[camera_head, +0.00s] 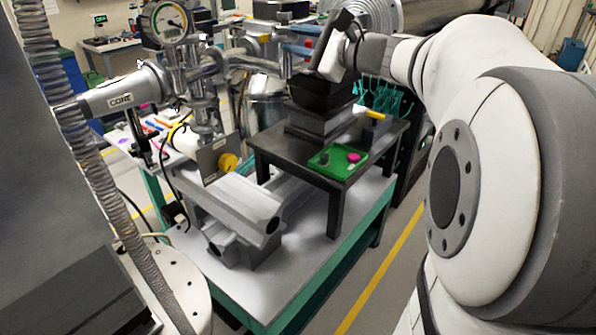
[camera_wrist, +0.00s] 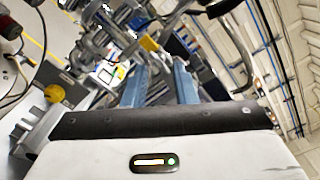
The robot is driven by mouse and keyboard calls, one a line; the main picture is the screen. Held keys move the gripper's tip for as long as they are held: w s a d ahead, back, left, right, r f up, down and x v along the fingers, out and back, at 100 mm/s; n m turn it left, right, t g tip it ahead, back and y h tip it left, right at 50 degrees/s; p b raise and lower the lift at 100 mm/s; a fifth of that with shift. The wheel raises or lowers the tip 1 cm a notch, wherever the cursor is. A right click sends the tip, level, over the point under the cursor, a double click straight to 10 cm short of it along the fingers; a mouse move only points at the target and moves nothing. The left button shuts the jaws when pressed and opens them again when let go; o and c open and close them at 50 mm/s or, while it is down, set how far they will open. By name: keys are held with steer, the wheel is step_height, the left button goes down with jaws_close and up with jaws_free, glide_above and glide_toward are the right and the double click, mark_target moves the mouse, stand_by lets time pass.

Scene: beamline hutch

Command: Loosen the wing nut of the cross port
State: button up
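The metal vacuum cross (camera_head: 203,88) stands at the upper left in the head view, with a round gauge (camera_head: 167,22) above it and a pipe marked "CONE" (camera_head: 120,97) to its left. Metal fittings of this assembly (camera_wrist: 125,38) show at the top of the wrist view. I cannot make out the wing nut for certain in either view. My gripper (camera_wrist: 160,75) shows two blue-grey fingers spread apart, with nothing visibly held between them.
A black table (camera_head: 300,158) carries a dark stage (camera_head: 318,95) and a green tray (camera_head: 337,161) with small pink and dark pieces. A yellow knob (camera_head: 228,162) sits below the cross, left of the table. Grey rail blocks (camera_head: 235,208) lie in front.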

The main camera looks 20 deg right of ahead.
steer(key=v, duration=0.5)
steer(key=s+a+f+n+g+h+p, duration=0.1)
steer(key=s+a+f+n+g, duration=0.25)
steer(key=f, duration=0.25)
steer(key=s+a+f+n+g+h+p, duration=0.1)
steer(key=s+a+f+n+g, duration=0.15)
steer(key=a+f, duration=0.3)
steer(key=s+f+n+g+h+p, duration=0.1)
steer(key=s+f+n+g+h, duration=0.4)
steer(key=s+f, duration=0.6)
steer(key=shift+f+n+p, duration=0.2)
steer(key=shift+n+p, duration=0.15)
steer(key=shift+n, duration=0.65)
steer(key=shift+w+d, duration=0.1)
steer(key=shift+d, duration=0.05)
